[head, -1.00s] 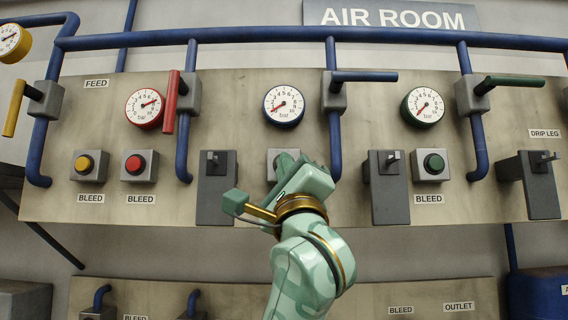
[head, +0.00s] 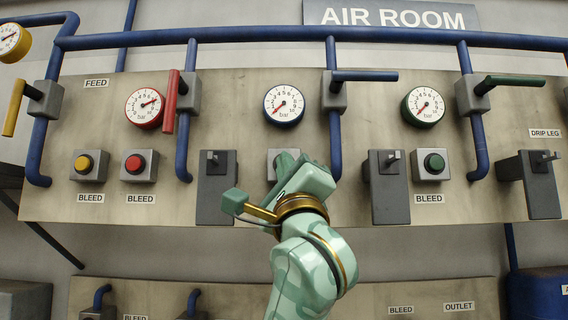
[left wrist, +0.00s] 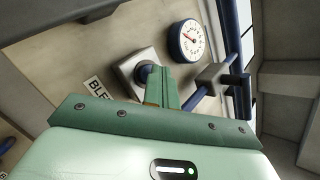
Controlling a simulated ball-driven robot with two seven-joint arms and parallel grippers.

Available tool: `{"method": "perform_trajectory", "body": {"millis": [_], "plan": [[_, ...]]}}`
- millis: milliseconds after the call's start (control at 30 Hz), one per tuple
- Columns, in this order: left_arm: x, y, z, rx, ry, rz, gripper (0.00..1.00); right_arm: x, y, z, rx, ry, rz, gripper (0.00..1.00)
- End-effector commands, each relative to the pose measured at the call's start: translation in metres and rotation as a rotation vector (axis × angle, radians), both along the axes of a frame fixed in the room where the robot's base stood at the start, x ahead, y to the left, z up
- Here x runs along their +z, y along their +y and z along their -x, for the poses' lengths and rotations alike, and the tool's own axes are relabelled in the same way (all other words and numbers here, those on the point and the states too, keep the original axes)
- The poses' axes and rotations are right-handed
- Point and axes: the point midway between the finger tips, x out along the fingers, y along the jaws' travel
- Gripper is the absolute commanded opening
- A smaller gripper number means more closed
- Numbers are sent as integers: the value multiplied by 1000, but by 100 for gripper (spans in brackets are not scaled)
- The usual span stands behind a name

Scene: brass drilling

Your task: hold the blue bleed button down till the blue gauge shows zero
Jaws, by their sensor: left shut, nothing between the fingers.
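The blue-rimmed gauge (head: 283,104) is on the panel, its needle pointing down and left, close to the low end of the scale. It also shows, turned, in the left wrist view (left wrist: 187,42). The button box (head: 273,160) below it is mostly hidden by my left gripper (head: 287,161). In the left wrist view the blue button (left wrist: 144,71) sticks out beside my shut, empty fingers (left wrist: 157,75). The fingertips lie over the button and seem to press on it; the exact contact is hidden. My right gripper is not in view.
A blue-handled valve (head: 362,76) is at the upper right of the gauge. Grey blocks (head: 215,195) and (head: 388,195) stand out on both sides of my gripper. Red (head: 135,164), yellow (head: 84,163) and green (head: 434,163) buttons are farther off.

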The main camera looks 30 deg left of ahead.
Motion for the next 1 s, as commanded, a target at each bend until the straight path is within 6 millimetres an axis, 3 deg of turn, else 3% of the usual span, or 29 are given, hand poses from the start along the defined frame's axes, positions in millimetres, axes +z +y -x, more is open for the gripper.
{"method": "perform_trajectory", "body": {"millis": [567, 1000], "plan": [[0, -7, 12, -1, -1, 0, 0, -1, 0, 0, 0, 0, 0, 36], [0, -29, 47, -2, -2, 1, 0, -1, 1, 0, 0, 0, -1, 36]]}}
